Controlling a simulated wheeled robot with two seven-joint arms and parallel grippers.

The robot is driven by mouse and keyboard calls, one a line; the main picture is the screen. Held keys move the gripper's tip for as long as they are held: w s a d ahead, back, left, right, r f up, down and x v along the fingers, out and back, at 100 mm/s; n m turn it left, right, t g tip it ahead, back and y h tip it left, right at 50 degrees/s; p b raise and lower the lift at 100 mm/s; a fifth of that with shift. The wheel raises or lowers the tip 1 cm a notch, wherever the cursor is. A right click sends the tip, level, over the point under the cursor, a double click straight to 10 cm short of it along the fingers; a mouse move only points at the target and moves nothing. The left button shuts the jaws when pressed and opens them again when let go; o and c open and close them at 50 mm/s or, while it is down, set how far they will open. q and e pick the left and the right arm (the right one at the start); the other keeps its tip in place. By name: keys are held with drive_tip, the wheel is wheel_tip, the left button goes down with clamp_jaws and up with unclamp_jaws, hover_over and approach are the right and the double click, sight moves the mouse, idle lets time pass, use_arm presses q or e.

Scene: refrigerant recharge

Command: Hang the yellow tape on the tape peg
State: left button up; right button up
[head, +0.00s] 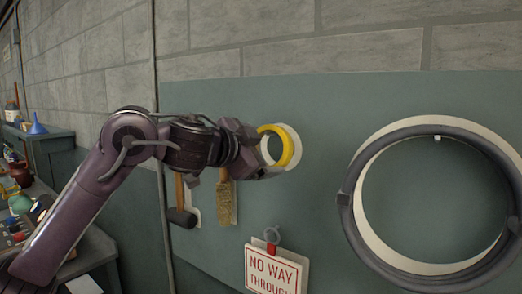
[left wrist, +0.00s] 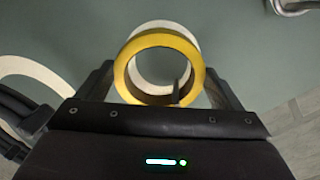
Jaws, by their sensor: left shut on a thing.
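The yellow tape (head: 291,148) is a ring held up close to the grey-green board, in front of a pale round outline. It also shows in the left wrist view (left wrist: 122,72), with its hole facing the board and part of the white outline (left wrist: 165,25) showing past its far edge. My left gripper (head: 262,155) is shut on the yellow tape, with a finger at either side of it. A small dark upright piece (left wrist: 176,92), perhaps the tape peg, shows inside the tape's hole. I cannot tell whether the tape touches it. My right gripper is not in view.
A mallet (head: 181,215) and a brush (head: 225,202) hang below my left gripper. A "NO WAY THROUGH" sign (head: 272,272) hangs lower on the board (head: 330,120). A large dark hose ring (head: 347,200) hangs at right. A cluttered bench with a blue funnel (head: 37,128) stands at far left.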

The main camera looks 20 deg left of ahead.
use_arm(q)
drive_tip(key=o, duration=0.8)
drive_tip(key=b+v, duration=0.2)
drive_tip(key=v, duration=0.5)
drive_tip(key=shift+s+b, duration=0.3)
drive_tip(key=shift+s, duration=0.1)
